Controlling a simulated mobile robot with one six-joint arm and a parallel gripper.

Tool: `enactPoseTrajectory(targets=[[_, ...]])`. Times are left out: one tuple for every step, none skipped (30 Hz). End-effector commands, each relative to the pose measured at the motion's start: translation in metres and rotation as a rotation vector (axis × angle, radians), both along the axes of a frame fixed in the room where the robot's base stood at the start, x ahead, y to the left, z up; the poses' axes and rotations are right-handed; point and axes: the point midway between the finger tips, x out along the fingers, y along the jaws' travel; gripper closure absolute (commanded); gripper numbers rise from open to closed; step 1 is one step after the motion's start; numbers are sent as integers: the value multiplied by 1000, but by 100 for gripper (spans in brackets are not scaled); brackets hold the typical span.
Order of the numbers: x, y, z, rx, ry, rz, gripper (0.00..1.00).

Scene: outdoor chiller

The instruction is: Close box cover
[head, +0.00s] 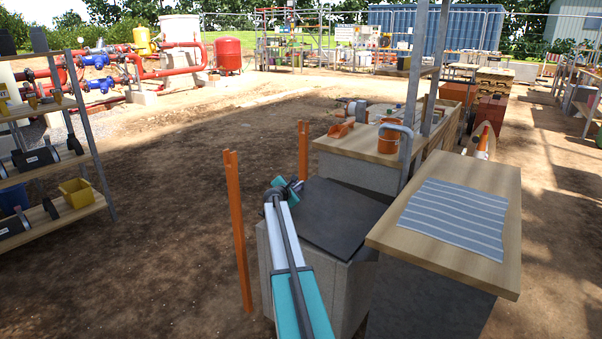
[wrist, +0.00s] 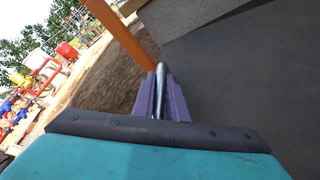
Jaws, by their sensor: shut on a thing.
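The box (head: 310,275) is a grey, block-shaped unit in the middle of the head view. Its dark flat cover (head: 340,217) lies over the top, and I cannot tell whether it is fully down or slightly raised. The cover (wrist: 250,75) also fills the right side of the wrist view. My gripper (head: 290,187) is at the cover's left edge, partly hidden by my arm. In the wrist view my gripper (wrist: 160,92) has its purple fingers shut on a thin metal handle (wrist: 160,78) beside the cover. How the handle joins the cover is hidden.
Two orange posts (head: 238,230) (head: 303,150) stand left of and behind the box. A wooden-topped bench (head: 380,235) with a striped cloth (head: 457,215) is close on the right. A shelf (head: 60,210) stands far left. Bare ground between is clear.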

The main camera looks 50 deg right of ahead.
Motion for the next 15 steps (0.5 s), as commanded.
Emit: enactPoseTrajectory(targets=[[1, 0, -11, -1, 30, -3, 100], [2, 0, -16, -4, 44, -5, 100], [3, 0, -22, -8, 62, -5, 100], [3, 0, -26, -9, 73, -5, 100], [3, 0, -30, -11, 84, -5, 100], [4, 0, -35, -13, 96, -5, 100], [4, 0, -39, -14, 104, -6, 100], [4, 0, -41, -17, 111, -6, 100], [4, 0, -44, -18, 120, -7, 100], [4, -1, -46, -19, 125, -8, 100], [4, -1, -47, -20, 129, -7, 100], [4, -1, -49, -22, 135, -8, 100], [3, -1, -50, -22, 137, -8, 100], [3, -1, -51, -23, 139, -8, 100], [3, -1, -52, -23, 141, -8, 100]])
